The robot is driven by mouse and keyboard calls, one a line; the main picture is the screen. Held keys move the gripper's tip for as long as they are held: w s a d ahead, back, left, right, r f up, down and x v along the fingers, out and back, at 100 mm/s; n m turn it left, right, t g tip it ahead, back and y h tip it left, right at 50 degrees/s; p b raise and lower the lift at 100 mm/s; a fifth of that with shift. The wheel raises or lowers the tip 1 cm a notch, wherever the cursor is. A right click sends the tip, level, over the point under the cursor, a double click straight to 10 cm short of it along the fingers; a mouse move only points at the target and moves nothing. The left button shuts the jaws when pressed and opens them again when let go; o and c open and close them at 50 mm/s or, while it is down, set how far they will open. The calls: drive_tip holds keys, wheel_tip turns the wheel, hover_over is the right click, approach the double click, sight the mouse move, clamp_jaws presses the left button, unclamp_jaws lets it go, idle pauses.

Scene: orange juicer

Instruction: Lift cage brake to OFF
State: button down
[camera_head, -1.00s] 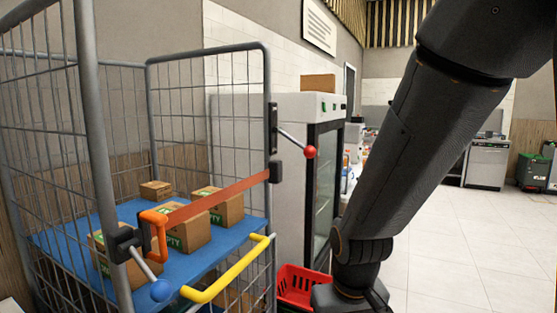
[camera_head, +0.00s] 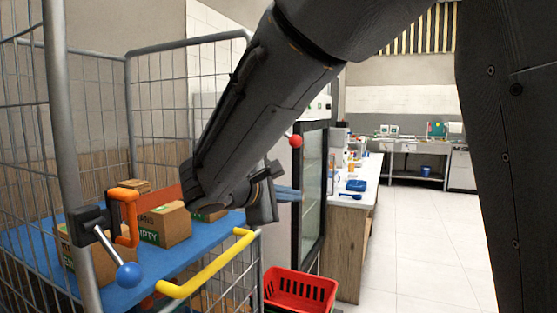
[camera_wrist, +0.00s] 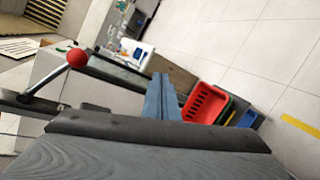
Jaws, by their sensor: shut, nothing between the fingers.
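The roll cage (camera_head: 190,44) stands at the left. A lever with a red ball knob (camera_head: 295,141) sits at its right post; in the wrist view the red ball (camera_wrist: 77,58) is on a metal rod slanting up, left of my fingers. A second lever with a blue ball knob (camera_head: 130,275) points down and right from the left post. I cannot tell which lever is the brake; no label is readable. My gripper (camera_head: 288,193) is shut and empty, below the red ball and apart from it. Its blue-grey fingers (camera_wrist: 162,98) lie together in the wrist view. My arm hides part of the right post.
The cage's blue shelf (camera_head: 120,292) holds several cardboard boxes (camera_head: 165,224). An orange latch handle (camera_head: 128,215) and a yellow handle (camera_head: 210,268) are at its front. A red basket (camera_head: 300,290) stands below my gripper. A glass-door fridge (camera_head: 312,190) is behind; floor at right is clear.

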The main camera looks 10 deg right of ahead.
drive_tip(key=w+a+r+n+t+h, duration=0.1)
drive_tip(key=w+a+r+t, duration=0.2)
drive_tip(key=a+r, duration=0.4)
wheel_tip(320, 180, up, 3)
drive_tip(key=shift+w+t+b, duration=0.2)
drive_tip(key=shift+t+b, duration=0.25)
drive_tip(key=shift+t, duration=0.35)
drive_tip(key=p+x, duration=0.3)
drive_tip(key=x, duration=0.7)
drive_tip(key=shift+n, duration=0.3)
